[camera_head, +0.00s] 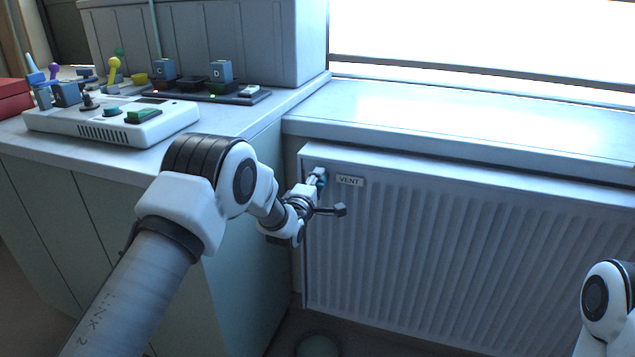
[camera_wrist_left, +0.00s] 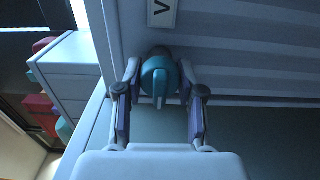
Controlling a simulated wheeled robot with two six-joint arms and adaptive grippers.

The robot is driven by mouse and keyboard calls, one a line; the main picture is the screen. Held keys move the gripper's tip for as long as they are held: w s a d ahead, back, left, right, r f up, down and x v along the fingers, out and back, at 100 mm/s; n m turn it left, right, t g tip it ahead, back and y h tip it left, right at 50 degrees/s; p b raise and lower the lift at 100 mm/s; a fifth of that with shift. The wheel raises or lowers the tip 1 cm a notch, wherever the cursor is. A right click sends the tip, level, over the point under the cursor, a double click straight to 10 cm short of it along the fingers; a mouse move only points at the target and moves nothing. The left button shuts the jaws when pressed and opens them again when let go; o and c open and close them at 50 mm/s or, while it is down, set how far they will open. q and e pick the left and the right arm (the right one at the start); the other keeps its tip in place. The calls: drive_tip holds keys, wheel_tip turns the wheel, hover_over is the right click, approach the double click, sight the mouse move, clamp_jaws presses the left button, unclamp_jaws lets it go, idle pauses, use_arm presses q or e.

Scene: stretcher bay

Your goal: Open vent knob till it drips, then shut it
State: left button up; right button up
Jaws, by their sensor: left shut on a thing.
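The vent knob (camera_wrist_left: 158,76) is teal, with a raised grip bar across it, and sits at the upper left corner of the white ribbed radiator (camera_head: 450,250). My left gripper (camera_wrist_left: 160,68) is shut on the knob, one finger on each side of it. In the head view my left gripper (camera_head: 317,180) covers most of the knob, with only a bit of teal showing. A VENT label (camera_head: 349,181) is right beside it. No drip can be made out. My right gripper is out of view; only part of my right arm shows at the lower right.
A round, dim container (camera_head: 318,345) stands on the floor below the radiator's left end. A counter (camera_head: 235,120) on the left holds a white control box (camera_head: 90,122), a dark tray of blocks and small coloured parts. A window sill (camera_head: 450,120) runs above the radiator.

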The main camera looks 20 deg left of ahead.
use_arm(q)
drive_tip(key=o, duration=1.1)
drive_tip(key=shift+o, duration=0.2)
drive_tip(key=s, duration=1.2)
drive_tip(key=shift+a, duration=0.2)
drive_tip(key=shift+f, duration=0.15)
